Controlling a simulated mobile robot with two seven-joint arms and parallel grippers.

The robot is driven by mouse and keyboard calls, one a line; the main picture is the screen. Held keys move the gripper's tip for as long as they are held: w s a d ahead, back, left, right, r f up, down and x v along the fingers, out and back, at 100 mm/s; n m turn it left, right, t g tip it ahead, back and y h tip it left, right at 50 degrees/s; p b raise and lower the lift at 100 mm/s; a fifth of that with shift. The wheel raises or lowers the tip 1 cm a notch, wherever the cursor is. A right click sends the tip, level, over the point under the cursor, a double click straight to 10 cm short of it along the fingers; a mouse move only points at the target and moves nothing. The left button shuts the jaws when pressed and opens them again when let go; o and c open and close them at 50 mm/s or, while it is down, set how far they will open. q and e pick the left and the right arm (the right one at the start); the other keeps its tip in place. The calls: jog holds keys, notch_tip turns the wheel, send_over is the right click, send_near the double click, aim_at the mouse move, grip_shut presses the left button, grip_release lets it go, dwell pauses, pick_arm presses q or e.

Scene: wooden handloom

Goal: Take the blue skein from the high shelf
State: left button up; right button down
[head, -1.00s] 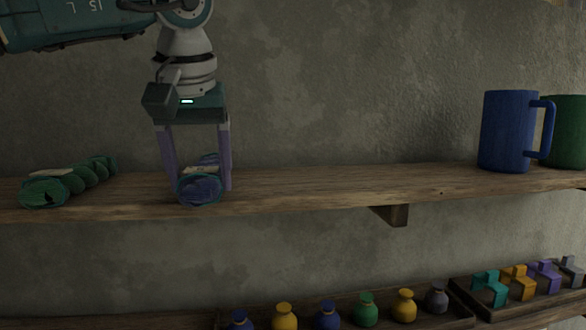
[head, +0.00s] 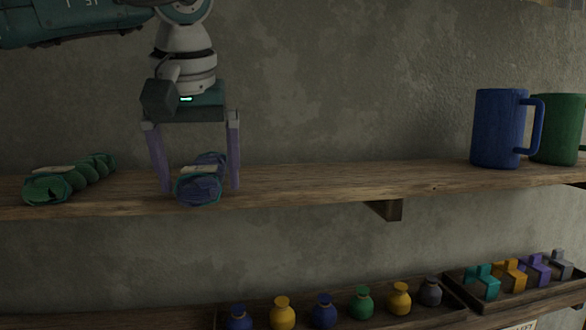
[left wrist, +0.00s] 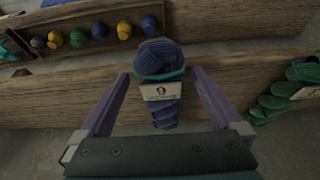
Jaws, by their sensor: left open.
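The blue skein (head: 200,189) lies on the high shelf (head: 320,183), with a pale label around it. My left gripper (head: 201,189) points down from above, its two purple fingers open on either side of the skein. In the left wrist view the blue skein (left wrist: 160,62) sits between the spread fingers (left wrist: 160,84), with a visible gap on each side. The skein rests on the shelf and is not gripped. My right gripper is not in view.
A green skein (head: 62,183) lies to the left on the same shelf. A blue mug (head: 497,130) and a green mug (head: 558,130) stand at the right end. The shelf between skein and mugs is clear.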

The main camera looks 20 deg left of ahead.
pick_arm(q)
jog(key=p+v, duration=0.5)
jog(key=v, duration=0.4)
jog(key=shift+r, duration=0.1)
jog(key=shift+s+d+r, duration=0.1)
jog(key=shift+s+r, duration=0.05)
jog(key=shift+r, duration=0.2)
